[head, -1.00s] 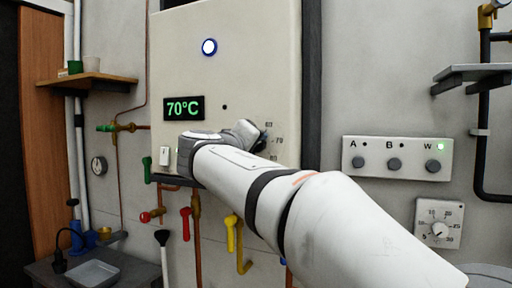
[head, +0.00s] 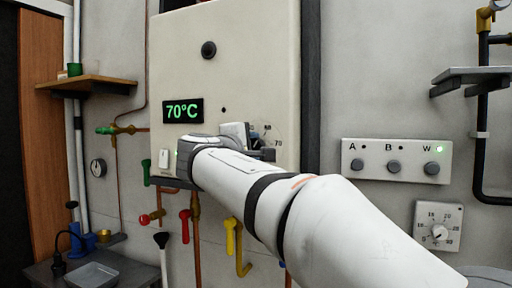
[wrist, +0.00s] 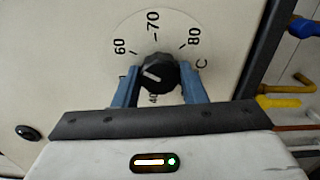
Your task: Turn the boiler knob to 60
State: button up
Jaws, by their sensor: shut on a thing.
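The black boiler knob (wrist: 158,73) sits on a round dial marked 60, 70 and 80 in the wrist view. Its white line points to the upper left, roughly toward the 60 mark. My gripper (wrist: 157,80) is shut on the knob, one blue finger on each side. In the head view my gripper (head: 254,142) is at the right of the boiler panel (head: 235,75), and my arm and gripper largely hide the knob there. The display (head: 183,111) reads 70°C in green.
A round dark button (head: 209,49) is high on the panel, and a white switch (head: 163,158) is at lower left. Red (head: 185,222) and yellow (head: 231,233) valve handles hang below.

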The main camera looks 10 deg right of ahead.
jog(key=shift+a+f+n, duration=0.1)
jog(key=shift+f+n, duration=0.05)
jog(key=shift+n, duration=0.25)
jog(key=o, duration=0.6)
jog(key=shift+o, duration=0.7)
jog(key=shift+a, duration=0.2)
jog(key=shift+o, duration=1.3)
jog(key=shift+d, duration=0.15)
jog(key=shift+s, duration=0.15)
jog(key=b+v, duration=0.1)
jog(key=v, duration=0.6)
jog(key=shift+s+a+b, duration=0.25)
jog(key=shift+a+b, duration=0.05)
